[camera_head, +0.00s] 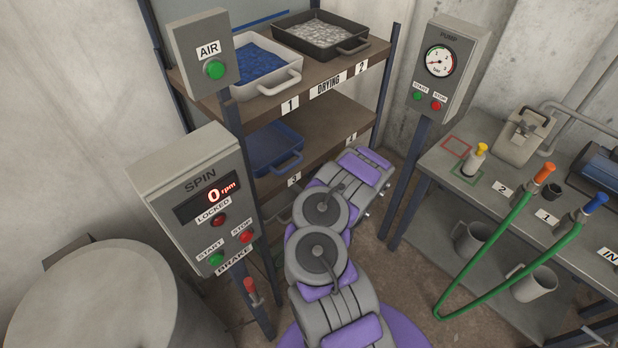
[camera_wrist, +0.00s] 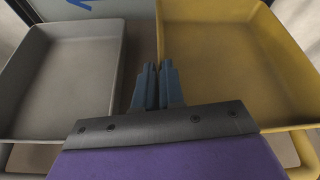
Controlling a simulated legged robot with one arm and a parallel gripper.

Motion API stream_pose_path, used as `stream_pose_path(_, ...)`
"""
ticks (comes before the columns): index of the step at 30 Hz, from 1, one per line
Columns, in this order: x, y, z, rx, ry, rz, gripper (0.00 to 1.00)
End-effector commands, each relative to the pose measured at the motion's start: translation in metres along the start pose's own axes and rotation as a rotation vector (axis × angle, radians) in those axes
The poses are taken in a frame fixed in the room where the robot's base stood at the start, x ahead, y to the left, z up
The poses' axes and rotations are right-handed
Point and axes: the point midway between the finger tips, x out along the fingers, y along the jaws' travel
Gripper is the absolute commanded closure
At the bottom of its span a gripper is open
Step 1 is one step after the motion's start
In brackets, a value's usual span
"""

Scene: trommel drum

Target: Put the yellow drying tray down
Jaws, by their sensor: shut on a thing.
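In the wrist view the yellow drying tray (camera_wrist: 233,112) fills the right side, with its inside empty. My gripper (camera_wrist: 158,84) shows at the tray's left edge, fingers close together and shut on the tray; the exact grip point is hard to see. An empty grey tray (camera_wrist: 70,90) is close by on the left. In the head view my arm reaches toward the lower shelf near label 4, and its end, my gripper and the yellow tray are hidden there.
The drying rack's upper shelf (camera_head: 333,78) bears a pale tray (camera_head: 270,85) with blue contents and a black tray (camera_head: 350,44) with grey contents. A blue tray (camera_head: 275,165) is on the lower shelf. The SPIN panel (camera_head: 200,190) and PUMP post (camera_head: 408,180) flank my arm.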

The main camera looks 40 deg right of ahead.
Motion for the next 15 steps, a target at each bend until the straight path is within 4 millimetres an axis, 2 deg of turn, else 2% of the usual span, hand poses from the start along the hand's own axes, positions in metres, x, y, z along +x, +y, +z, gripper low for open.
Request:
stream_pose_path(3, 0.005, 0.001, -0.020, 0.003, 0.007, 0.001, 1.00)
stream_pose_path(6, 0.010, 0.002, -0.031, 0.003, 0.005, 0.000, 1.00)
stream_pose_path(13, 0.011, 0.003, -0.031, 0.002, 0.002, -0.001, 1.00)
stream_pose_path(14, 0.011, 0.003, -0.031, 0.002, 0.002, -0.001, 0.90)
stream_pose_path(15, 0.011, 0.004, -0.031, 0.001, 0.002, -0.001, 0.86)
